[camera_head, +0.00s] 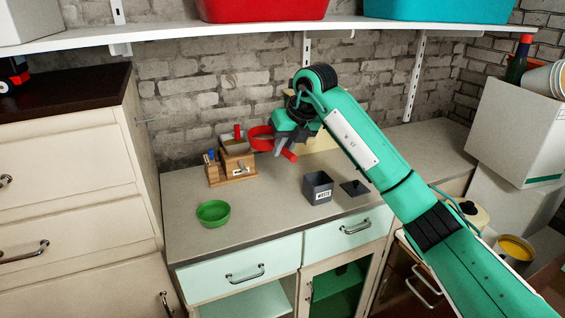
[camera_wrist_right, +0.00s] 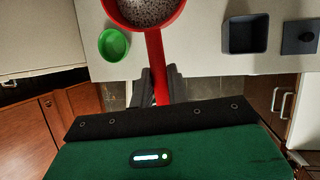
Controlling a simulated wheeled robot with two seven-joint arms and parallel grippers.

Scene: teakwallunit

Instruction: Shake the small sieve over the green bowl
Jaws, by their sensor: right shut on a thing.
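The small sieve (camera_head: 259,133) is red, with a round rim and a straight handle. My right gripper (camera_head: 283,143) is shut on its handle and holds it above the counter, in front of the brick wall. In the right wrist view the sieve (camera_wrist_right: 144,12) shows a grey mesh, and its handle runs down between the fingers of my right gripper (camera_wrist_right: 158,85). The green bowl (camera_head: 213,213) stands on the counter at the front left, below and left of the sieve. It also shows in the right wrist view (camera_wrist_right: 113,45), left of the sieve. My left gripper is out of view.
A dark grey waste box (camera_head: 318,188) stands on the counter (camera_head: 267,215) with a dark lid (camera_head: 355,188) beside it. A wooden stand (camera_head: 234,165) is near the wall. A shelf (camera_head: 270,30) with bins runs above. The counter between bowl and waste box is clear.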

